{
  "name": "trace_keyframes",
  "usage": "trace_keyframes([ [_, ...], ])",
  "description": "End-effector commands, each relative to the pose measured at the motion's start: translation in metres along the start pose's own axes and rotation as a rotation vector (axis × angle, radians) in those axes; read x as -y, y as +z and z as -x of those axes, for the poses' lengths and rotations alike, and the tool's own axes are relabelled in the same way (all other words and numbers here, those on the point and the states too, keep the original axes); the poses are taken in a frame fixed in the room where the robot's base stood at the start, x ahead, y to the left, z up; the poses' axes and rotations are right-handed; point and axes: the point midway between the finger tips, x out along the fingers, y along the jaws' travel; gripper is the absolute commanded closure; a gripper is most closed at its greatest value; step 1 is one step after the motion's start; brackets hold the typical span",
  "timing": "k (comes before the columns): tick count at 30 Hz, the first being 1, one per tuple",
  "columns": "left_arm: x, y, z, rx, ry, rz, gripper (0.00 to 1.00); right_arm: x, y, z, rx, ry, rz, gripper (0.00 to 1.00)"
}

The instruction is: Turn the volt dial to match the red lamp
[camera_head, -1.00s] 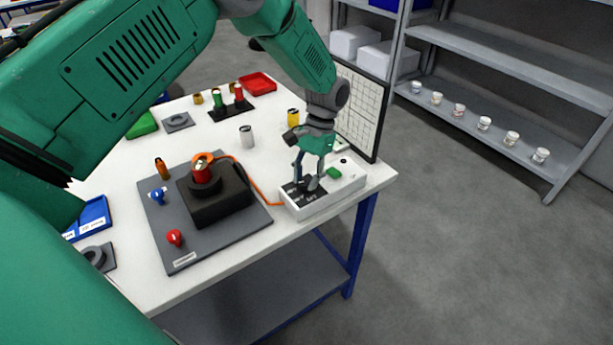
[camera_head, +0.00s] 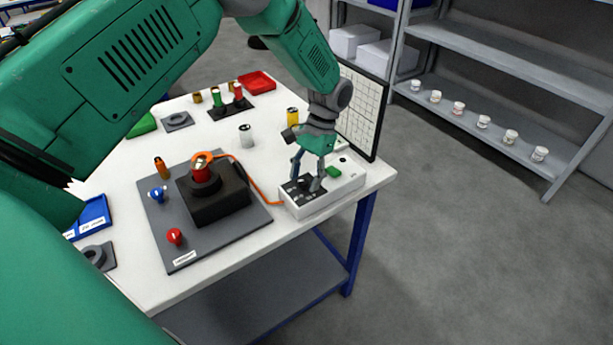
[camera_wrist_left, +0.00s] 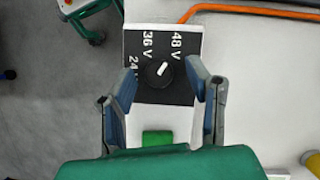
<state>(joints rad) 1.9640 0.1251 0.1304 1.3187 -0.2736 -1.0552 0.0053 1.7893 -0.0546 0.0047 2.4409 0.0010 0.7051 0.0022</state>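The volt dial (camera_wrist_left: 156,77) is a round black knob with a white pointer line, on a black panel (camera_wrist_left: 180,97) marked 24 V, 36 V and 48 V. In the left wrist view its line slants to the upper right, toward the 48 V side. My left gripper (camera_head: 305,190) is open, its fingers on either side of the dial and apart from it in the left wrist view (camera_wrist_left: 163,72). The panel tops a white box (camera_head: 318,204). A red lamp-like piece (camera_head: 175,237) is on the grey board (camera_head: 190,253). My right gripper is out of view.
A black block (camera_head: 222,207) with an orange-ringed top stands on the grey board. An orange cable (camera_head: 262,188) runs to the white box. A green button (camera_head: 333,172) sits behind the dial. A gridded panel (camera_head: 360,112) stands close behind the arm.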

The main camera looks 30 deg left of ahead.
Motion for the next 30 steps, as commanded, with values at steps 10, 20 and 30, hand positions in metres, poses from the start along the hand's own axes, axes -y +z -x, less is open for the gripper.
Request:
trace_keyframes([
  [10,0.000,-0.001,0.015,-0.003,0.001,0.001,0.56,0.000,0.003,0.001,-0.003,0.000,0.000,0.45],
  [20,0.000,-0.002,0.083,-0.003,0.000,0.001,0.56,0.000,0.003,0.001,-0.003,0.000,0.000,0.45],
  [30,0.001,-0.002,0.118,0.001,0.001,0.000,0.56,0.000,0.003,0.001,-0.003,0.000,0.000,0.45],
])
